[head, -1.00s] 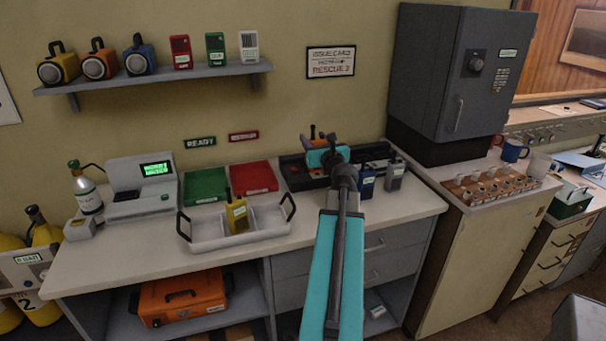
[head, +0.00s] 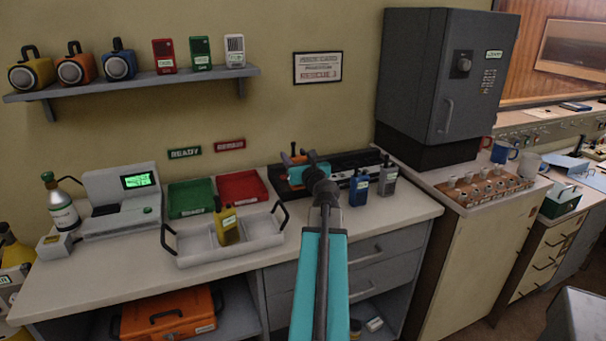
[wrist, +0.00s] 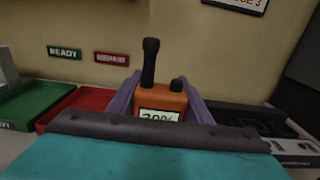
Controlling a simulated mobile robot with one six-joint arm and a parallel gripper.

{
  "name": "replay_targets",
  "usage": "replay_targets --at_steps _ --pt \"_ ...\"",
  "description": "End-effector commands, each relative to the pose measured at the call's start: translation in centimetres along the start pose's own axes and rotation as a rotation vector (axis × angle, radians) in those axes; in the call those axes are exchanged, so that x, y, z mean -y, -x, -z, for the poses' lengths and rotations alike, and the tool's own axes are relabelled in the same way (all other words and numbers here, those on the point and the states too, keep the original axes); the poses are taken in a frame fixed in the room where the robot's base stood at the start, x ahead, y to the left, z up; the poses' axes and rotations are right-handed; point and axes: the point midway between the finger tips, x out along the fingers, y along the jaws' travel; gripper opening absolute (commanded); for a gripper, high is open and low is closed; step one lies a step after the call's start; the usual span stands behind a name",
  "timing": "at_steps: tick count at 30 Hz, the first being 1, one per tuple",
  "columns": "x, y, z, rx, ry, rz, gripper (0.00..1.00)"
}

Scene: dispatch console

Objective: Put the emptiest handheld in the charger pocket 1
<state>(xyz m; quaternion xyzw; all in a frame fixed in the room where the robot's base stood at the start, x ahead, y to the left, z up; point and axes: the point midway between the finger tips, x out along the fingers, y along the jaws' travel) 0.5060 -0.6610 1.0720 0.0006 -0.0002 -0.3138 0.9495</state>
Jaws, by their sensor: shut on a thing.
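My gripper (wrist: 160,105) is shut on an orange handheld (wrist: 174,98) with a black antenna and a small screen, partly hidden, that seems to read 20%. In the head view my arm hides most of it, above the near left part of the black charger (head: 350,164). The charger also shows in the wrist view (wrist: 245,112), behind and right of the handheld. Its pocket numbers are not readable. A blue handheld (head: 359,189) and a grey handheld (head: 387,178) stand upright in front of the charger. A yellow handheld (head: 227,227) stands in the white tray (head: 190,257).
A green tray (head: 188,212) and a red tray (head: 241,199) lie left of the charger. A dark safe (head: 420,75) stands to the right, beside a rack of small pegs (head: 490,186). The counter's front right part is clear.

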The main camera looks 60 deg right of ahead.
Motion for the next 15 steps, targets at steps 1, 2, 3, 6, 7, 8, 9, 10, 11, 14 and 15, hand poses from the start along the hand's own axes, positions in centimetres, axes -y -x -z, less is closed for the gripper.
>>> replay_targets --at_steps 1,2,3,6,7,8,9,10,11,14,15 --pt "0.1 -0.2 0.0 0.001 0.0 0.0 0.15" --pt "0.2 -0.3 0.0 0.001 0.0 0.0 0.15" --pt "0.3 -0.6 0.0 0.0 0.0 0.0 0.15" --pt "0.7 -1.4 0.0 0.0 0.0 0.0 0.15" --pt "0.9 -1.6 0.1 0.0 0.0 0.0 0.15" --pt "1.0 -1.9 0.1 0.0 -0.001 0.0 0.15" --pt "1.2 -2.3 0.1 0.001 -0.001 0.0 0.15" --pt "1.4 -2.6 0.2 0.001 -0.002 0.0 0.15" --pt "1.6 -2.9 0.2 0.0 -0.002 0.0 0.15" --pt "2.1 -3.9 0.3 0.0 -0.001 -0.001 0.15" --pt "2.3 -4.2 0.4 0.0 0.0 -0.001 0.15"
